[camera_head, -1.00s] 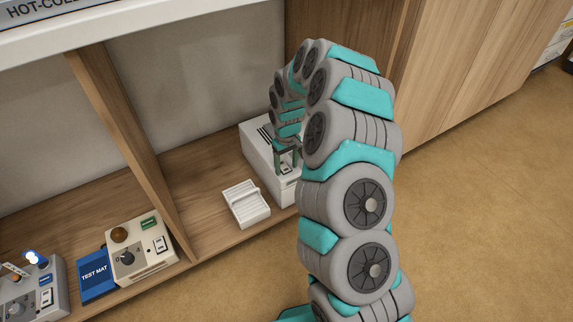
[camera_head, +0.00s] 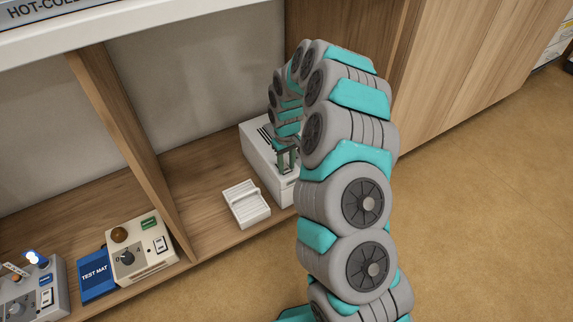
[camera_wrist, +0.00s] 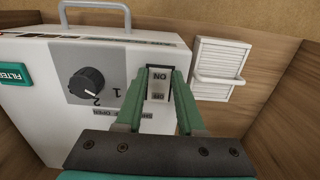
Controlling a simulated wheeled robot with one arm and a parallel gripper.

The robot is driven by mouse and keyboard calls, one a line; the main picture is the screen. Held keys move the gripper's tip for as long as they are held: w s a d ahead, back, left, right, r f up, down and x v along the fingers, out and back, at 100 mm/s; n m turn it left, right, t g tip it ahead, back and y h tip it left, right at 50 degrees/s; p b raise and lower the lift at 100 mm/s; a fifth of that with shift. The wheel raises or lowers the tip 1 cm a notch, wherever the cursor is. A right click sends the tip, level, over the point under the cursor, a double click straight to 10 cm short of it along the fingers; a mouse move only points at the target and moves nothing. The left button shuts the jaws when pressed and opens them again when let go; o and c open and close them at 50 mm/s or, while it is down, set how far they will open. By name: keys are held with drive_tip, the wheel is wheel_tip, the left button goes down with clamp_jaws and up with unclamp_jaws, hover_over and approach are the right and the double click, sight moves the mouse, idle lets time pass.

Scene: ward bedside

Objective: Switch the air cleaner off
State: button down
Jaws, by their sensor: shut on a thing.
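The air cleaner (camera_head: 257,150) is a white box with a slotted top, standing in the right shelf bay and partly hidden by my arm. In the wrist view its panel (camera_wrist: 35,68) shows a black dial (camera_wrist: 86,86) with upside-down numbers, a carrying handle (camera_wrist: 95,8) and a rocker switch (camera_wrist: 158,84). The switch lettering is small, and I cannot tell its position surely. My gripper (camera_wrist: 160,78) has its green fingers on either side of the switch, shut on it. In the head view my gripper (camera_head: 287,160) is at the box's front.
A white slatted piece with a handle (camera_head: 246,204) lies left of the air cleaner, near the shelf edge. A wooden divider (camera_head: 130,150) separates this bay from a beige control box (camera_head: 140,250), a blue test mat box (camera_head: 95,275) and a grey control box (camera_head: 30,295).

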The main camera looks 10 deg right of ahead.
drive_tip(key=shift+w+g+h+p, duration=0.3)
drive_tip(key=shift+g+h, duration=0.1)
drive_tip(key=shift+g, duration=0.6)
drive_tip(key=shift+r+g, duration=0.1)
drive_tip(key=shift+g, duration=0.2)
drive_tip(key=c, duration=0.5)
unclamp_jaws()
drive_tip(key=shift+a, duration=0.1)
drive_tip(key=v, duration=0.8)
